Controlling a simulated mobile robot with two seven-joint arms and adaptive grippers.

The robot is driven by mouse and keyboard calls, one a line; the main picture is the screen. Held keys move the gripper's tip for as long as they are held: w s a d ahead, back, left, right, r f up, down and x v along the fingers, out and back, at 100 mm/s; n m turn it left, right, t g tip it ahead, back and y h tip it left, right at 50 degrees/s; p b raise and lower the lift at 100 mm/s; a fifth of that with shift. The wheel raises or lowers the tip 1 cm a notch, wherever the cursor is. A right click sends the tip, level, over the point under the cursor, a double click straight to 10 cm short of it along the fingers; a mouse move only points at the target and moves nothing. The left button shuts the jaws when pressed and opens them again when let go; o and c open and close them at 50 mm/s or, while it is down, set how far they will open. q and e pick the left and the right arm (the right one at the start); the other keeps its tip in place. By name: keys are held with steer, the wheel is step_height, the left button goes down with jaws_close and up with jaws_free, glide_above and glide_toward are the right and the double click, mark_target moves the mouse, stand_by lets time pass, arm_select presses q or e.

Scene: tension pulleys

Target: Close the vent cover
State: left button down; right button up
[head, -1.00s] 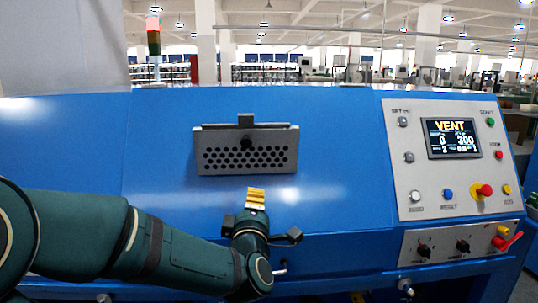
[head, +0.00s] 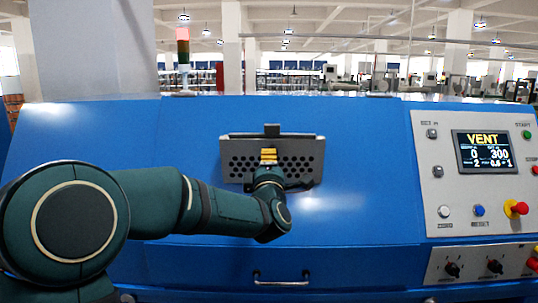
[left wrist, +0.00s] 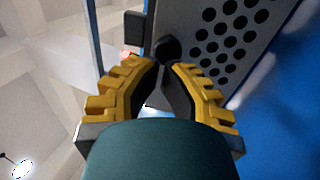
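The vent cover (head: 305,171) is a grey perforated metal plate on the blue sloped machine front. Its top edge seems to stand out from the panel, with a dark tab (head: 272,130) above it. My left gripper (head: 268,155) is in front of the cover's middle and hides its black knob in the head view. In the left wrist view the knob (left wrist: 166,47) sits just past the yellow fingertips (left wrist: 165,66). The fingertips nearly meet, with nothing visible between them. Contact with the knob cannot be told. My right gripper is out of view.
A control panel (head: 439,190) with a screen (head: 483,151) reading VENT, buttons and a red knob is at the right. A metal handle (head: 281,283) is below the cover. A signal tower (head: 183,60) stands behind the machine. The blue front beside the cover is clear.

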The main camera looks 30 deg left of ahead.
arm_select(q)
steer(key=shift+x, duration=0.9)
steer(key=shift+w+r, duration=0.1)
